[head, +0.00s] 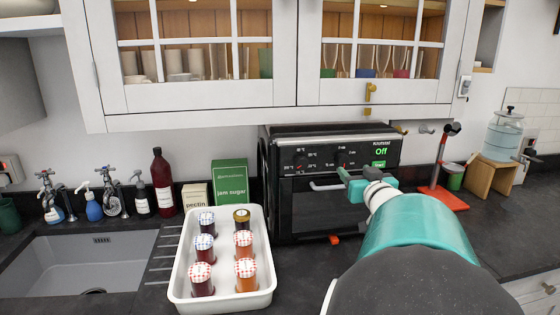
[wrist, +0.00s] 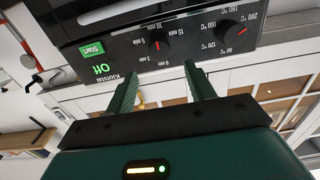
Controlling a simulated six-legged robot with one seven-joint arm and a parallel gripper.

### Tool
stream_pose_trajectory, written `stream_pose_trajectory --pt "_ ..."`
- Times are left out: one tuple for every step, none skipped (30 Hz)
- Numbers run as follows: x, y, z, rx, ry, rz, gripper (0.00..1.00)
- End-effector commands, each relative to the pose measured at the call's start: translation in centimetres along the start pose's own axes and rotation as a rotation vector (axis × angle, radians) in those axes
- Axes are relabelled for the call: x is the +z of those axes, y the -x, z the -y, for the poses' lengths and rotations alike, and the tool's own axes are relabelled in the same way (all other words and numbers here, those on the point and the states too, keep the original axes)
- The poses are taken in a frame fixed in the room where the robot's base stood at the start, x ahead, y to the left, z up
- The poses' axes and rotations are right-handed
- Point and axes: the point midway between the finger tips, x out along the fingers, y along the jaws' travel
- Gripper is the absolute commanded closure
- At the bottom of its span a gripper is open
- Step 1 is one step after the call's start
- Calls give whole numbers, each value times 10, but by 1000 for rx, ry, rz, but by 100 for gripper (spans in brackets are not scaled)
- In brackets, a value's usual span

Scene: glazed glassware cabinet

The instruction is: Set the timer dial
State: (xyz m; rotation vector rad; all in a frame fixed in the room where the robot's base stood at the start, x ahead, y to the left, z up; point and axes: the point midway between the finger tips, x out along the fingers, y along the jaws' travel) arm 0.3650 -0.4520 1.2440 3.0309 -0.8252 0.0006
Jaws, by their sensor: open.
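The black countertop oven (head: 330,195) has two dials on its front panel. The timer dial (wrist: 158,45), marked in minutes, has a red pointer and shows just beyond my fingertips in the wrist view. The temperature dial (wrist: 228,32), marked in °C, sits beside it. The green display reads "Off" (head: 381,152), with a green Start button (head: 379,164) below it. My gripper (wrist: 160,71) is open and empty, its two green fingers apart and facing the panel near the timer dial. In the head view my gripper (head: 345,180) is in front of the oven; contact with the dial is not visible.
A white tray (head: 222,303) of jam jars stands left of the oven. A red stand (head: 445,195) and a glass dispenser (head: 503,135) are at right. Glazed cabinets (head: 285,105) hang above. A sink (head: 75,265) is at far left.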

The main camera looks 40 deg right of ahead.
Motion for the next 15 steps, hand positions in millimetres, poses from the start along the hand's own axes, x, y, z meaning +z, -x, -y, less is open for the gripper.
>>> stream_pose_trajectory --pt "1 -10 -1 0 -2 1 46" --pt "1 -17 -1 0 -3 1 46" --pt "1 -24 -1 0 -3 0 46" --pt "1 -30 -1 0 -2 1 46" --pt "1 -36 -1 1 -2 2 46" --pt "1 -42 -1 1 -3 1 46" --pt "1 -47 0 1 -4 1 46" --pt "0 -52 -1 2 -2 0 46" --pt "1 -56 -1 2 -1 1 46" --pt "1 -60 -1 3 -1 1 46" --pt "0 -62 -1 3 -1 0 46" --pt "0 -65 -1 3 -1 0 46" --pt "0 -67 -1 4 -2 0 46" --pt "0 -68 -1 4 -1 0 46" --pt "0 -69 -1 5 -1 0 46"
